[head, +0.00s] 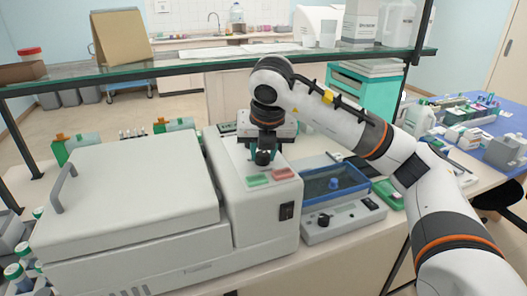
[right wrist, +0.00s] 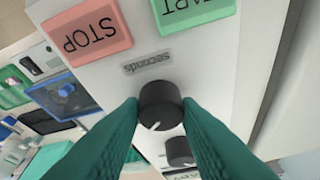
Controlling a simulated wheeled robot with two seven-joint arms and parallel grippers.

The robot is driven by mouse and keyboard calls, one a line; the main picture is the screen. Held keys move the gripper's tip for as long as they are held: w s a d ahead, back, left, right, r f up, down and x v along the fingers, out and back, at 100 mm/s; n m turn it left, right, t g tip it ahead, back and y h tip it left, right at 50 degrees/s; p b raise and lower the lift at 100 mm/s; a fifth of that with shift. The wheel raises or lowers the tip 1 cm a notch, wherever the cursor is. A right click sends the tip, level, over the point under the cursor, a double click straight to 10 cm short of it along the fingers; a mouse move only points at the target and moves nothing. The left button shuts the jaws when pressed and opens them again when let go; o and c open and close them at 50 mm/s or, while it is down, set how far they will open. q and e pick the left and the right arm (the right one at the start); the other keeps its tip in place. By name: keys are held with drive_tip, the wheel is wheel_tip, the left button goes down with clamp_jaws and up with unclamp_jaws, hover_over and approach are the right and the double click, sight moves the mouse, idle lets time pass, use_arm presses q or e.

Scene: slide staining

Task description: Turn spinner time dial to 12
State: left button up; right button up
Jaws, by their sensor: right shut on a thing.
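The spinner (head: 130,190) is a large white machine with a grey-handled lid, at the left of the head view. Its black time dial (right wrist: 160,98) sits below an upside-down "seconds" label (right wrist: 148,64) in the right wrist view. A white pointer line on the dial points down and slightly left in that view. My right gripper (right wrist: 161,108) is shut on this dial, a teal finger on each side. In the head view the right gripper (head: 264,148) is over the spinner's panel. No numbers around the dial are readable. My left gripper is not in view.
A second black knob (right wrist: 180,150) sits close to the dial, between the fingers. A red STOP button (right wrist: 88,38) and a green START button (right wrist: 190,10) are on the same panel. A blue tray (head: 335,181) stands right of the spinner. A glass shelf (head: 200,62) spans behind.

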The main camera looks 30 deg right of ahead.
drive_tip(key=shift+r, duration=0.1)
drive_tip(key=o, duration=1)
drive_tip(key=shift+r, duration=0.2)
drive_tip(key=p+v, duration=0.1)
drive_tip(key=v, duration=1)
drive_tip(key=shift+s+r, duration=0.15)
drive_tip(key=shift+r, duration=0.1)
